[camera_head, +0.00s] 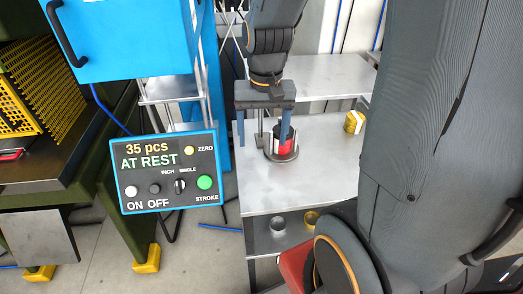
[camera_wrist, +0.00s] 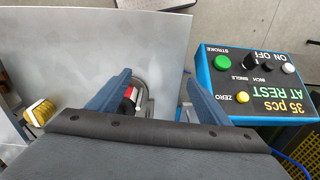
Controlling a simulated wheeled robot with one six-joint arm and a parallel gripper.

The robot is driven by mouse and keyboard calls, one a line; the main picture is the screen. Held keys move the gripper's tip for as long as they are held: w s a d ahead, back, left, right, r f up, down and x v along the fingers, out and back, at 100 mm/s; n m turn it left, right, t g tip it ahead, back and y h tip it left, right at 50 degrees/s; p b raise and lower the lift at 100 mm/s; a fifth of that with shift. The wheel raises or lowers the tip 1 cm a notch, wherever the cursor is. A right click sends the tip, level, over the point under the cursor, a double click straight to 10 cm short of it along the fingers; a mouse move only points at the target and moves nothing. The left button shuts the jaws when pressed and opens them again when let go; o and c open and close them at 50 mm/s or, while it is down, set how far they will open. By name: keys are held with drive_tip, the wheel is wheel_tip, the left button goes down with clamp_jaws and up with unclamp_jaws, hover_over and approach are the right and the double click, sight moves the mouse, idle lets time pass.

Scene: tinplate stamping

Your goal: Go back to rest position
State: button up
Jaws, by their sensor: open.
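My gripper (camera_head: 263,142) points down over the grey table (camera_head: 262,196), its two blue fingers spread apart with nothing held between them. The fingers also show in the wrist view (camera_wrist: 158,82). A small red and black piece (camera_head: 285,146) stands on a round metal base on the table, close by the right finger, which partly hides it. In the wrist view the red part (camera_wrist: 128,92) shows just inside one finger. I cannot tell whether finger and piece touch.
A control box (camera_head: 168,172) reading "35 pcs AT REST" stands left of the table. A yellow striped roll (camera_head: 354,122) lies at the table's right. A blue cabinet (camera_head: 125,40) and a green machine with yellow mesh (camera_head: 45,85) are at left. The table's front is clear.

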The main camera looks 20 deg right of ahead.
drive_tip(key=s+a+f+n, duration=0.2)
drive_tip(key=s+a+n, duration=0.1)
drive_tip(key=s+n, duration=0.1)
drive_tip(key=shift+s+a, duration=0.2)
drive_tip(key=shift+s, duration=0.45)
idle(0.4)
